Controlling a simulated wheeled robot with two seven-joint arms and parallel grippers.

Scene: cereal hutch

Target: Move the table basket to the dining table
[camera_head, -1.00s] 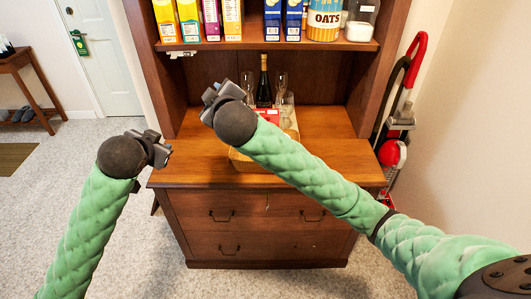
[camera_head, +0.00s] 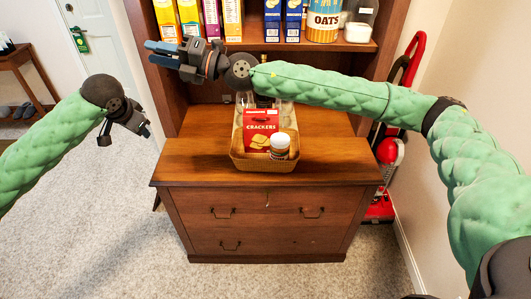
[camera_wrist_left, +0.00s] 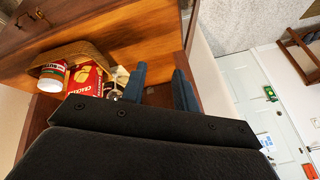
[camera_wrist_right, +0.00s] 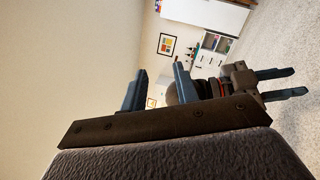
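The table basket (camera_head: 247,162) is a tan woven basket on the wooden hutch counter. It holds a red crackers box (camera_head: 262,134), a white jar (camera_head: 280,146) and other items partly hidden behind my right arm. The basket (camera_wrist_left: 82,48) also shows tilted in the left wrist view. My right gripper (camera_head: 150,53) is open and empty, up and left of the basket, in front of the hutch's left side. My left gripper (camera_head: 145,130) is open and empty, left of the counter and apart from the basket. I see no dining table.
The hutch counter (camera_head: 205,150) is bare on both sides of the basket. Cereal boxes (camera_head: 210,20) and an oats canister (camera_head: 323,22) stand on the shelf above. A red upright cleaner (camera_head: 388,150) stands at the right. Carpet (camera_head: 90,220) is clear at the left.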

